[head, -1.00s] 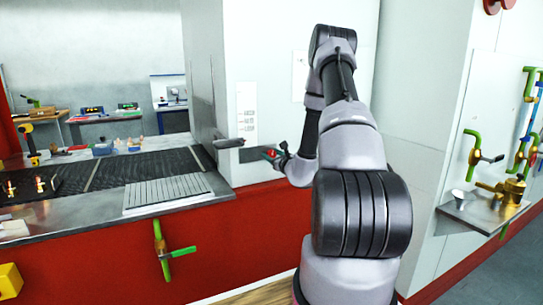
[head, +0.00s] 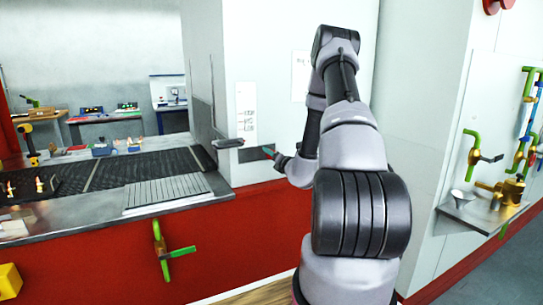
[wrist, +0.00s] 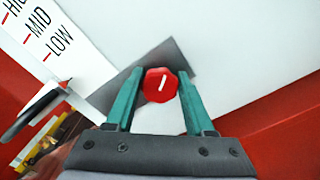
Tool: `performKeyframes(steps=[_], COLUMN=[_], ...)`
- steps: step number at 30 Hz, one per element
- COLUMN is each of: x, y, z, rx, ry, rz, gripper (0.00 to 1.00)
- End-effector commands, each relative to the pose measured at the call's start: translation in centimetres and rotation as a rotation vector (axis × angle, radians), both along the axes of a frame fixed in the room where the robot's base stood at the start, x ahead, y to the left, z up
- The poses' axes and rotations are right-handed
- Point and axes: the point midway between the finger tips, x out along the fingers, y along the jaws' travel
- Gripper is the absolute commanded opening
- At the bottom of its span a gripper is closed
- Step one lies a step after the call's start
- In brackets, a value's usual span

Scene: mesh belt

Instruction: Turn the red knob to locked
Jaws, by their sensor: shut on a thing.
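The red knob (wrist: 160,86) sits on a grey plate (wrist: 180,60) on the white wall, with a short white line on its face that leans slightly right of upright in the wrist view. My gripper (wrist: 160,78) has one teal finger on each side of the knob and is shut on it. In the head view my gripper (head: 270,152) is at the white wall, and the knob is mostly hidden there. I see no locked marking near the knob.
A white label strip (wrist: 48,38) with level words and red marks is beside the plate. A dark handle (head: 228,143) juts out left of my gripper. The counter with its dark mesh belt (head: 125,170) lies further left.

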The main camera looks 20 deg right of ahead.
Motion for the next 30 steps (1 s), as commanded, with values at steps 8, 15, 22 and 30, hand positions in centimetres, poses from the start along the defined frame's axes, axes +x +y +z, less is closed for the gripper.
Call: performKeyframes(steps=[8,15,22,30], x=[-0.04,-0.05,-0.06,-0.06], y=[-0.15,-0.18,-0.2,-0.18], z=[-0.14,-0.21,-0.28,-0.3], rx=[0.258,0.453,0.582,0.654], ry=[0.01,0.017,0.022,0.024], rz=[-0.001,-0.001,-0.002,-0.002], gripper=[0.0,0.0,0.0,0.0])
